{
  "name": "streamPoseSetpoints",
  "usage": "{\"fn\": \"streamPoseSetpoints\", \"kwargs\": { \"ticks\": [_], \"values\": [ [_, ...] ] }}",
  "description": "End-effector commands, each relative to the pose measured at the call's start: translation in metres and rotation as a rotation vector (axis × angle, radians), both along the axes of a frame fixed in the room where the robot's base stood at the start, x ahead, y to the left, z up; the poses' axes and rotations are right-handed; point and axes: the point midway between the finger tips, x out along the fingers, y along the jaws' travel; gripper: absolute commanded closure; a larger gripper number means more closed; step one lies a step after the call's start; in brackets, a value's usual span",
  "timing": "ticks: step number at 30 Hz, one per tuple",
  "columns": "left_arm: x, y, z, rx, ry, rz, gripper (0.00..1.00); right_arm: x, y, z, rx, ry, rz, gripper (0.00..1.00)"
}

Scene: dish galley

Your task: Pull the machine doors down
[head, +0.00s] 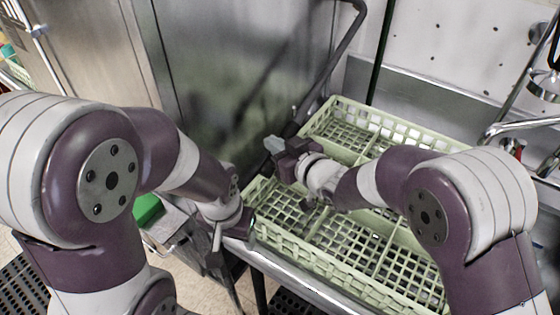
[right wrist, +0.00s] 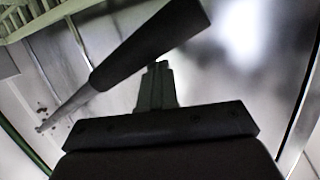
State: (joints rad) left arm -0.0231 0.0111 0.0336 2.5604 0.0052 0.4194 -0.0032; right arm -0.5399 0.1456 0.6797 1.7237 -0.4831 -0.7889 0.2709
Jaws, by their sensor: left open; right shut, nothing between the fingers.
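The machine's stainless steel door panel (head: 225,75) stands upright at the back centre of the head view; its lower part is hidden behind my arms and a green rack. A dark bar handle (head: 337,55) runs down diagonally along the panel's right side. In the right wrist view the bar (right wrist: 150,45) crosses just beyond my fingertips. My right gripper (head: 274,145) is shut and empty, beside the lower end of the bar; I cannot tell whether it touches it. My left gripper (head: 218,240) is open, low at the left front corner of the racks, with nothing in it.
Pale green dish racks (head: 350,250) lie on the steel counter below and right of my right gripper. A faucet (head: 515,125) stands at the far right. A bright green object (head: 147,208) is low at the left, partly hidden by my left arm.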

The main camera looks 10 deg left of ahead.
Motion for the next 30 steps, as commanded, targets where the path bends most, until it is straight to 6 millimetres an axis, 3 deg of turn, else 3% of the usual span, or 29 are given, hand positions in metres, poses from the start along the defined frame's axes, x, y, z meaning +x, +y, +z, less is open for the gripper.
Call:
{"fn": "streamPoseSetpoints", "kwargs": {
  "ticks": [7, 12, 30],
  "values": [
    [0.0, 0.0, 0.021, 0.0, -0.001, 0.0, 0.39, 0.0, 0.0, 0.026, 0.002, -0.003, 0.0, 1.0],
    [0.0, 0.0, 0.023, 0.0, -0.001, 0.0, 0.39, -0.002, -0.003, 0.03, 0.001, -0.001, -0.001, 1.0],
    [0.0, 0.0, 0.047, 0.0, -0.001, 0.0, 0.39, -0.059, -0.072, 0.052, 0.002, -0.002, -0.001, 1.0]
  ]
}}
